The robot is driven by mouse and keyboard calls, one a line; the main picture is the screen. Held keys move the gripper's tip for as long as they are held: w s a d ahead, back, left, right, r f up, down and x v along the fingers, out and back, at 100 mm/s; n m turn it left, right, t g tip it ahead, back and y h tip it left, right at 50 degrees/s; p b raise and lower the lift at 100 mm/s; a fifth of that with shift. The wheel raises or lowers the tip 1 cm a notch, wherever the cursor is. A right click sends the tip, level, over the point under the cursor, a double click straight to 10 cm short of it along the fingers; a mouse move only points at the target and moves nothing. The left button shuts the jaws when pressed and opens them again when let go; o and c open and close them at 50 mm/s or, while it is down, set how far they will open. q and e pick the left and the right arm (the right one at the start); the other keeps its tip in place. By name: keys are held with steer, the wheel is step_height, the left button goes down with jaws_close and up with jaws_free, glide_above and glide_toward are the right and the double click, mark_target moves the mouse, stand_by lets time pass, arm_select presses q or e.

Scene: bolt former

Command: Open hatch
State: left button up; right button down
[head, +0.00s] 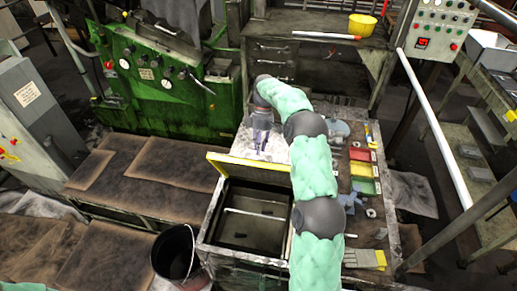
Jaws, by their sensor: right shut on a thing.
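The hatch (238,164), with a yellow edge strip, stands raised at the far side of a dark box-like compartment (245,227). The compartment's opening is uncovered and a light bar runs across inside it. My right arm, in a green sleeve, reaches up from the bottom over the right side of the compartment. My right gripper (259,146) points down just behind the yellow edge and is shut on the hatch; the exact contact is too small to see. My left gripper is not in view.
A black bucket (176,253) stands left of the compartment. Red, yellow and green trays (363,171), tools and gloves (364,258) lie on the bench to the right of my arm. A green machine (160,85) stands behind left. A white rail (437,130) slants at right.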

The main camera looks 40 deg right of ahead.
steer(key=shift+s+f, duration=0.15)
steer(key=shift+f, duration=0.55)
steer(key=c, duration=1.4)
jaws_free()
steer(key=shift+o, duration=1.3)
steer(key=shift+d+f, duration=0.1)
steer(key=shift+d, duration=0.15)
steer(key=v, duration=0.8)
steer(key=shift+w, duration=0.3)
